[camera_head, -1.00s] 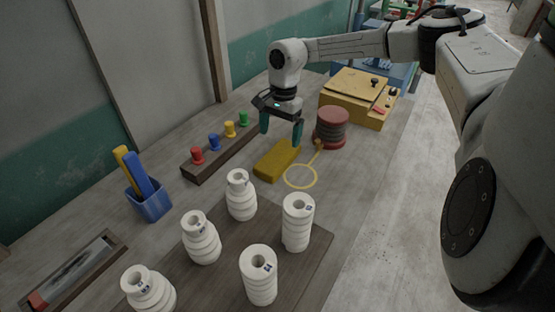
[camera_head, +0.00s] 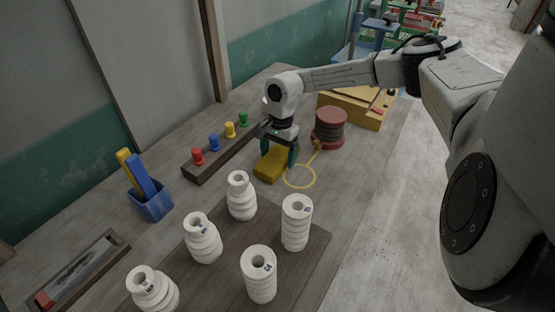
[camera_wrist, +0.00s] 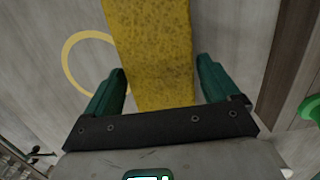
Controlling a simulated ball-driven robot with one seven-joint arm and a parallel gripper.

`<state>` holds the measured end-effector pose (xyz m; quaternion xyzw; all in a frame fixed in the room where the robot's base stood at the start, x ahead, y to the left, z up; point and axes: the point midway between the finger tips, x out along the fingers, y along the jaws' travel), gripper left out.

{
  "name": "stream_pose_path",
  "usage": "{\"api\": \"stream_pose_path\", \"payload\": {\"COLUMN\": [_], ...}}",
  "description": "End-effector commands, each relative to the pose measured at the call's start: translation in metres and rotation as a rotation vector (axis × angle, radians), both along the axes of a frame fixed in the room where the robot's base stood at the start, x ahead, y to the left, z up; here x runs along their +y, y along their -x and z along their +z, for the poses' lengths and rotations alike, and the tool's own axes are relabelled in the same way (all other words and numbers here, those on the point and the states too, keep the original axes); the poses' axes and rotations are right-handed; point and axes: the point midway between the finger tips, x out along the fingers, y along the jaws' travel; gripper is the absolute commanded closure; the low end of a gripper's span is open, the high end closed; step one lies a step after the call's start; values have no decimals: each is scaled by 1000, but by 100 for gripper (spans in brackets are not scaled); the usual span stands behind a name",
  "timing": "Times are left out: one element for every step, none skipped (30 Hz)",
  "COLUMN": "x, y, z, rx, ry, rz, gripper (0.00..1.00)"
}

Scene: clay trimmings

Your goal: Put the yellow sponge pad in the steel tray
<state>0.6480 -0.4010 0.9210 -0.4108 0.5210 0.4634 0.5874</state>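The yellow sponge pad (camera_head: 270,166) lies on the grey bench top, and it fills the upper middle of the wrist view (camera_wrist: 150,40). My gripper (camera_head: 279,153) is lowered over the pad with its green fingers on either side of it. In the wrist view the gripper (camera_wrist: 163,66) is open, with a gap between the right finger and the pad; the left finger is close to the pad's edge. A shallow dark-rimmed tray (camera_head: 112,243) with a grey inside lies at the lower left; I cannot tell whether it is the steel tray.
White ribbed insulator-like pieces (camera_head: 241,197) stand on a brown board (camera_head: 310,262) in front. A rack with coloured knobs (camera_head: 207,168) is left of the pad. A red spool (camera_head: 329,128) and a yellow box (camera_head: 350,108) are behind right. A blue holder (camera_head: 152,203) stands left.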

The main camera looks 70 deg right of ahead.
Motion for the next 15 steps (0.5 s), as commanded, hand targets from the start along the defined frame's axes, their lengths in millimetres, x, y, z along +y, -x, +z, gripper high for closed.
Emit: {"api": "stream_pose_path", "payload": {"x": [0, 0, 0, 0, 0, 0, 0, 0, 0, 0, 0, 0, 0, 0, 0], "y": [0, 0, 0, 0, 0, 0, 0, 0, 0, 0, 0, 0, 0, 0, 0], "z": [0, 0, 0, 0, 0, 0, 0, 0, 0, 0, 0, 0, 0, 1, 1], "rx": [0, 0, 0, 0, 0, 0, 0, 0, 0, 0, 0, 0, 0, 0, 0], "ry": [0, 0, 0, 0, 0, 0, 0, 0, 0, 0, 0, 0, 0, 0, 0], "rz": [0, 0, 0, 0, 0, 0, 0, 0, 0, 0, 0, 0, 0, 0, 0], "gripper": [16, 19, 23, 26, 29, 33, 35, 38, 42, 45, 48, 52, 55, 56, 61]}}
